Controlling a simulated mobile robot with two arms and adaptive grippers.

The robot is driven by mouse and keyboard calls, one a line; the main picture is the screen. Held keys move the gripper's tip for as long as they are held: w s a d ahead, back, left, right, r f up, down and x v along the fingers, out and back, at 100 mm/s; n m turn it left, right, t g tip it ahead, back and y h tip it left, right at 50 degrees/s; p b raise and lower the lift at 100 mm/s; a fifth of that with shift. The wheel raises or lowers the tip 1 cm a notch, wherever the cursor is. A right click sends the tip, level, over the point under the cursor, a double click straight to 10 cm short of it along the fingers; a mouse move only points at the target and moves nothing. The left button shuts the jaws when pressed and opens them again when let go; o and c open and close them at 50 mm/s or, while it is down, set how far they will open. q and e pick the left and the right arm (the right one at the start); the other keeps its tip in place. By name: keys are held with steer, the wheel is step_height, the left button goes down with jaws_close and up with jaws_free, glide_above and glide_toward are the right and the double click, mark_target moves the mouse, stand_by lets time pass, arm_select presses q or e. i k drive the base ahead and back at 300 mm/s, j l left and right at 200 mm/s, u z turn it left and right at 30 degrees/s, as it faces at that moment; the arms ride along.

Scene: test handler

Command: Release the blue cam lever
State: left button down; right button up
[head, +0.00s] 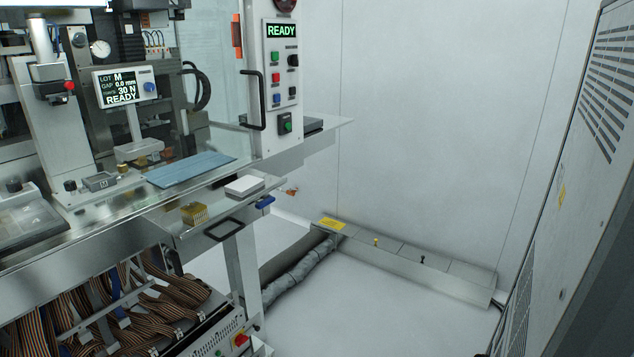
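A small blue lever-like part (265,202) sticks out at the right front edge of the machine's metal shelf, just below a white block (244,186). It looks like the blue cam lever, but it is too small to tell its exact position. Neither of my grippers is in view, so nothing of mine is seen touching the lever.
A black handle (224,230) juts from the shelf front near a brass-coloured block (194,213). A blue mat (190,168) lies behind. A control panel (282,80) reads READY. A low metal duct (410,262) runs along the wall.

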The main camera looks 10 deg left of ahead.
mark_target(267, 199)
steer(key=z, duration=0.5)
steer(key=j+z, duration=0.1)
steer(key=z, duration=0.35)
steer(key=j+z, duration=0.1)
steer(key=z, duration=0.4)
steer(key=j+z, duration=0.1)
steer(key=z, duration=0.35)
steer(key=j+z, duration=0.1)
steer(key=z, duration=0.4)
steer(key=j+z, duration=0.1)
steer(key=z, duration=0.85)
steer(key=j+z, duration=0.1)
steer(key=z, duration=0.4)
steer(key=u, duration=0.5)
steer(key=k+j+u, duration=0.1)
steer(key=u, duration=0.9)
steer(key=j+u, duration=0.1)
steer(key=u, duration=0.4)
steer(key=j+u, duration=0.1)
steer(key=u, duration=0.4)
steer(key=j+u, duration=0.1)
steer(key=u, duration=0.9)
steer(key=j+u, duration=0.1)
steer(key=u, duration=0.4)
steer(key=i, duration=0.05)
